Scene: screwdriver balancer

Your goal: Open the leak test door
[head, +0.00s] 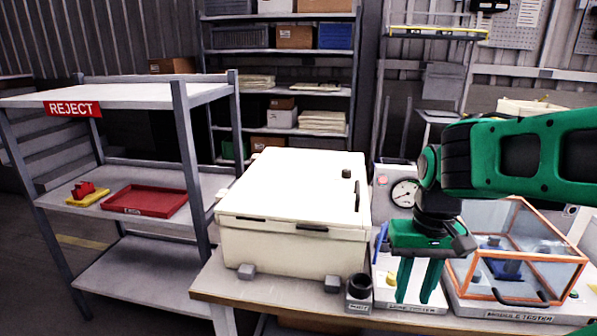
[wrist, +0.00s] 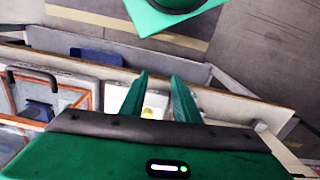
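My gripper (head: 414,300) hangs fingers down over the small tester station (head: 380,292) with a round gauge (head: 404,193). Its two green fingers are apart and nothing shows between them as held. In the wrist view my gripper (wrist: 158,76) is also open, with a pale surface and a yellow spot beyond the fingers. The station's front label is partly hidden and hard to read. A blue lever or handle (head: 380,240) stands at its left side. My gripper and arm hide much of this station, and I cannot make out a leak test door for certain.
The module tester's clear orange-framed cover (head: 527,297) stands close on the right. A large cream box (head: 290,250) with a closed lid stands on the left of the bench (head: 270,290). A small dark cup (head: 359,287) sits between. A reject rack (head: 150,92) is further left.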

